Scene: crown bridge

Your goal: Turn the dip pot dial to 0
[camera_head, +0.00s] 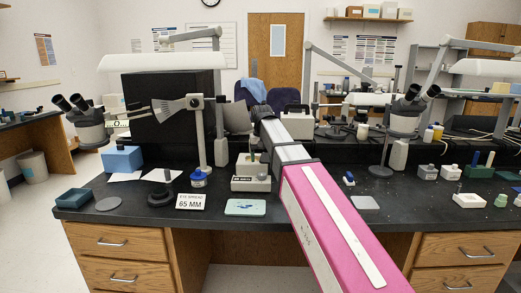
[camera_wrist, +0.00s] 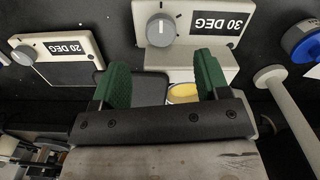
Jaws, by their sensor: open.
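In the wrist view, a cream unit with a round grey dial (camera_wrist: 161,29) and a black "30 DEG" label (camera_wrist: 215,23) lies beyond my fingertips. A pot of yellow material (camera_wrist: 183,92) shows between my fingers, beside this unit's pale body (camera_wrist: 190,57); it looks like the dip pot. My gripper (camera_wrist: 162,64) is open and empty, with green pads apart. The dial is ahead of the fingers, not between them. In the head view, a cream unit (camera_head: 250,184) stands on the bench below my arm's end.
A second cream unit with a "20 DEG" label (camera_wrist: 68,48) and its own small dial is at the left of the wrist view. A blue-capped bottle (camera_wrist: 303,42) and a pale post (camera_wrist: 290,105) are close on the right. A lamp post (camera_head: 202,135) rises left of my arm.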

